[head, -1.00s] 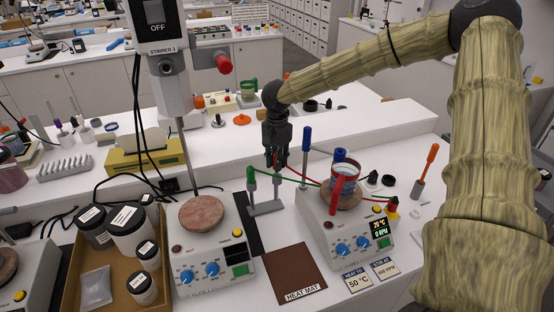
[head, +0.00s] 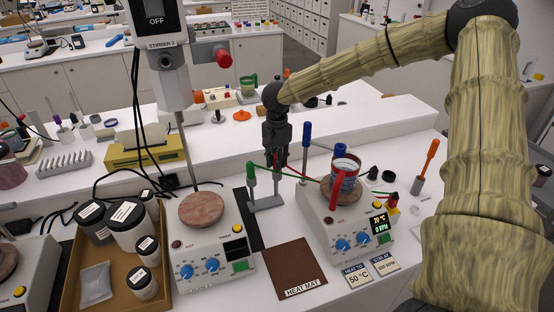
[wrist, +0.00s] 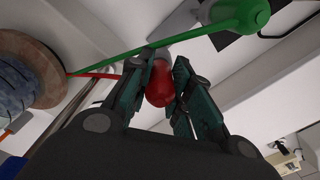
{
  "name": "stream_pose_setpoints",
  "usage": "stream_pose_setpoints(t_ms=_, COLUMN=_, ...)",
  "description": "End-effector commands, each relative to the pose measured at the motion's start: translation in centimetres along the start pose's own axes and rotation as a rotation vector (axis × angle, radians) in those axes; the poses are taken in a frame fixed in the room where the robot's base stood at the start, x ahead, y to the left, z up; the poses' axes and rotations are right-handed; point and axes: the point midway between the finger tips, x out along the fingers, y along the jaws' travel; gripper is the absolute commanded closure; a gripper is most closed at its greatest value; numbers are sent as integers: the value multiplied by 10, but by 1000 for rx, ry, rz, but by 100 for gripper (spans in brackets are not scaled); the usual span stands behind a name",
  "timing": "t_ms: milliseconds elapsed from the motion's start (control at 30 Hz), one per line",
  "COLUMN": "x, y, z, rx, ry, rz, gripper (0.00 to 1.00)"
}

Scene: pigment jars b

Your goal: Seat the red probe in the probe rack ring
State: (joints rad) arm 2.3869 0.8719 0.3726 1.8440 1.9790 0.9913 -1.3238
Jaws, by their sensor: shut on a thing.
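My gripper (head: 278,160) is shut on the red probe, whose red grip (wrist: 160,84) shows between the fingers in the wrist view. In the head view the fingers mostly hide the probe. The grey probe rack (head: 266,204) stands just below my gripper, between the two hotplates. A green probe (head: 251,174) stands upright at its left end; its green head (wrist: 252,15) and cable also show in the wrist view. I cannot make out the rack ring or whether the probe tip is inside it.
A blue-handled probe (head: 306,138) stands behind right. The left hotplate (head: 212,240) is close by. Green and red cables cross near my gripper. A brown heat mat (head: 293,265) lies clear in front.

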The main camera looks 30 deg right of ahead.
Motion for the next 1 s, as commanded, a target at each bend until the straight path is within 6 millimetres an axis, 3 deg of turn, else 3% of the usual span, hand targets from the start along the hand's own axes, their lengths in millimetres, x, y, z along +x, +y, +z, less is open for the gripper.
stream_pose_setpoints(t_ms=533, x=11, y=0, z=0, rx=1, ry=-1, rz=0, gripper=100)
stream_pose_setpoints(t_ms=567, x=10, y=0, z=0, rx=0, ry=-1, rz=0, gripper=76)
stream_pose_setpoints(t_ms=700, x=10, y=0, z=0, rx=0, ry=0, rz=0, gripper=54)
stream_pose_setpoints(t_ms=1000, x=9, y=0, z=0, rx=0, ry=0, rz=0, gripper=54)
